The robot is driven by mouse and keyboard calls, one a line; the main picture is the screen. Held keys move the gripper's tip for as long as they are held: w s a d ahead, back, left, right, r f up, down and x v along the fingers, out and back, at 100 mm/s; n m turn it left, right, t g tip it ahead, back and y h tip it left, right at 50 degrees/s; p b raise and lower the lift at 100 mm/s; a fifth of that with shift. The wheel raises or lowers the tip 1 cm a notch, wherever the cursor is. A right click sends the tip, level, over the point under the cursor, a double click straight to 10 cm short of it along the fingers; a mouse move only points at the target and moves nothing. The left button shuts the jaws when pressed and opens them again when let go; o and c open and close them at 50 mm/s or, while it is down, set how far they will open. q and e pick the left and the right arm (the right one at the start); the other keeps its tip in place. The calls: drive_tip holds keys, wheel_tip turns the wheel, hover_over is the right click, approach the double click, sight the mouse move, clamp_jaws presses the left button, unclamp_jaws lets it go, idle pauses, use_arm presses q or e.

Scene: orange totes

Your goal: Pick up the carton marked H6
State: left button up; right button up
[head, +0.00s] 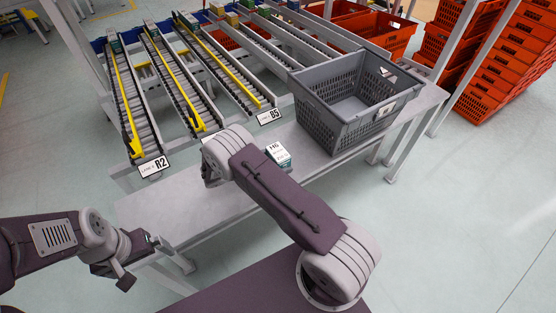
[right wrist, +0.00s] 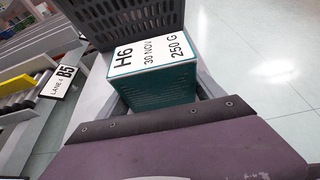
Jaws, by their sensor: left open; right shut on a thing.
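The carton marked H6 (head: 278,153) is a small teal box with a white top label. In the head view it shows just beyond my right arm, left of the grey crate. In the right wrist view the carton (right wrist: 155,75) sits between the fingers of my right gripper (right wrist: 162,95), which is shut on it. I cannot tell whether its bottom touches the table. The right fingers are mostly hidden in the head view. My left gripper (head: 142,263) is open and empty at the lower left, near the table's left end, well away from the carton.
A grey crate (head: 340,122) stands on the grey table (head: 190,202) close to the carton. Sloped roller lanes reach the table's far side, with signs R2 (head: 155,167) and B5 (head: 269,116). Stacked orange totes (head: 503,60) stand at the right. The table's left part is clear.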

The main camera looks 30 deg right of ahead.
sight(272, 155)
drive_tip(key=r, duration=0.4)
drive_tip(key=shift+s+a+r, duration=0.15)
drive_tip(key=shift+a+r, duration=0.15)
drive_tip(key=shift+a, duration=0.05)
drive_tip(key=s+a+r, duration=0.6)
drive_tip(key=a, duration=0.3)
drive_tip(key=shift+r, duration=0.2)
drive_tip(key=shift+a, duration=0.1)
